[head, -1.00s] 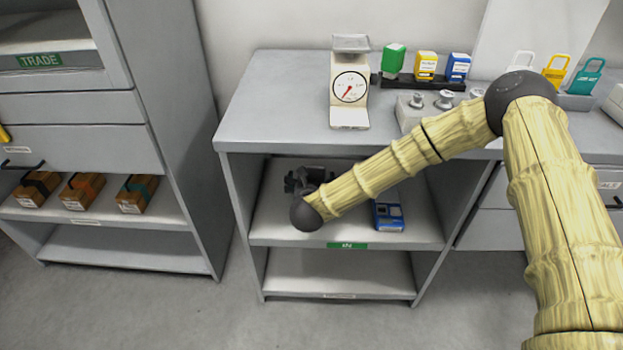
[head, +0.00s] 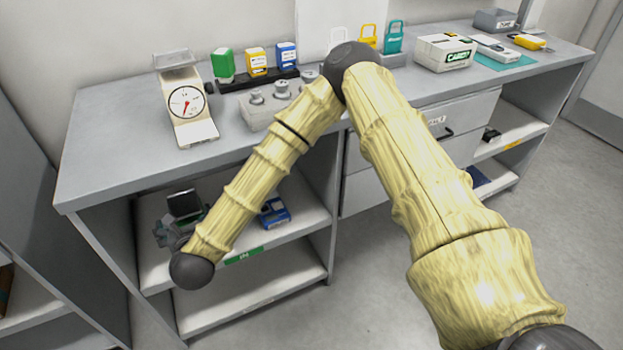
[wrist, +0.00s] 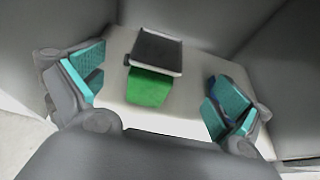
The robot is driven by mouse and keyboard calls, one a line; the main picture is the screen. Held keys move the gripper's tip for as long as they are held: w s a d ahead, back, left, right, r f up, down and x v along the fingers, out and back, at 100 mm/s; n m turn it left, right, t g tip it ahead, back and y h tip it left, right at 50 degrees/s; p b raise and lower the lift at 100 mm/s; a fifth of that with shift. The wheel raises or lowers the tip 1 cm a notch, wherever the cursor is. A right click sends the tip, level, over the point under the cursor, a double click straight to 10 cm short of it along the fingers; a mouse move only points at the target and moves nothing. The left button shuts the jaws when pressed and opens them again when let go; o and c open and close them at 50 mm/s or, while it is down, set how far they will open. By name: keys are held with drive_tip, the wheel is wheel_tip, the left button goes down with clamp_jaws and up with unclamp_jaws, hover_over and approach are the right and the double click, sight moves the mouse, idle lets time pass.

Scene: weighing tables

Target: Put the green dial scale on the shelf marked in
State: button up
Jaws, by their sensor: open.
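The green dial scale (wrist: 148,87) stands on the shelf, with a dark, light-rimmed pan on top. In the head view its pan (head: 185,203) shows just above my gripper (head: 172,232); its dial is not visible. The shelf (head: 300,228) with the green IN label (head: 243,256) on its front edge is the upper one under the table. In the wrist view my gripper (wrist: 157,88) is open, its teal-padded fingers apart on either side of the scale, with gaps visible. My forearm hides part of the shelf.
A blue device (head: 275,212) sits on the same shelf, right of my wrist. A cream dial scale (head: 188,105) and a weight block (head: 262,108) stand on the tabletop (head: 115,155) above. The shelf's side walls are close by. The lower shelf (head: 250,295) looks empty.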

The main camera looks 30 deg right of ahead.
drive_tip(key=s+d+f+n+g+y, duration=0.1)
drive_tip(key=s+d+f+n+g, duration=0.2)
drive_tip(key=s+f+n, duration=0.65)
drive_tip(key=s+d+f+n+g+y, duration=0.2)
drive_tip(key=s+d+f+n+g, duration=0.15)
drive_tip(key=s+f+n, duration=0.6)
drive_tip(key=s+d+f+n+g+h, duration=0.1)
drive_tip(key=s+d+f+n+g, duration=0.2)
drive_tip(key=s+d+n, duration=0.5)
drive_tip(key=s+d+f+n+g+h, duration=0.2)
drive_tip(key=s+d+f+n+g, duration=0.1)
drive_tip(key=s+d+n, duration=0.5)
drive_tip(key=s+d+g, duration=0.1)
drive_tip(key=s+d, duration=0.2)
drive_tip(key=s, duration=0.2)
drive_tip(key=shift+d+n, duration=0.2)
drive_tip(key=shift+n, duration=0.1)
wheel_tip(320, 180, up, 11)
drive_tip(key=p, duration=1.1)
